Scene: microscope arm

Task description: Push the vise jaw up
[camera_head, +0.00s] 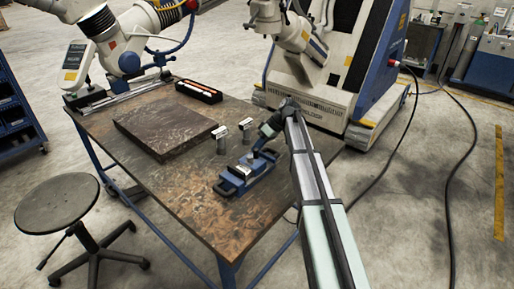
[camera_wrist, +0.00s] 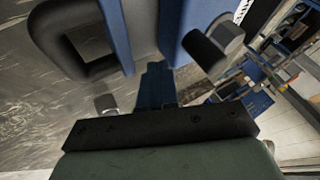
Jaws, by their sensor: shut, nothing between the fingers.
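The blue vise (camera_head: 245,174) lies on the table toward its front right edge, with a bright metal jaw part (camera_head: 243,170) at its middle. My gripper (camera_head: 252,155) comes in from the right, low over the vise's far end. In the wrist view my gripper (camera_wrist: 155,70) is shut and empty, its narrow blue fingers together. Blue vise body (camera_wrist: 118,35) fills the top of that view, with a black loop handle (camera_wrist: 70,45) at left and a dark round knob (camera_wrist: 213,42) at right. I cannot tell whether the fingertips touch the vise.
Two small metal blocks (camera_head: 221,139) stand just behind the vise. A thick dark slab (camera_head: 165,125) and a black tray (camera_head: 198,91) lie farther back on the table (camera_head: 195,205). The table's front left area is clear. A stool (camera_head: 58,203) stands at left.

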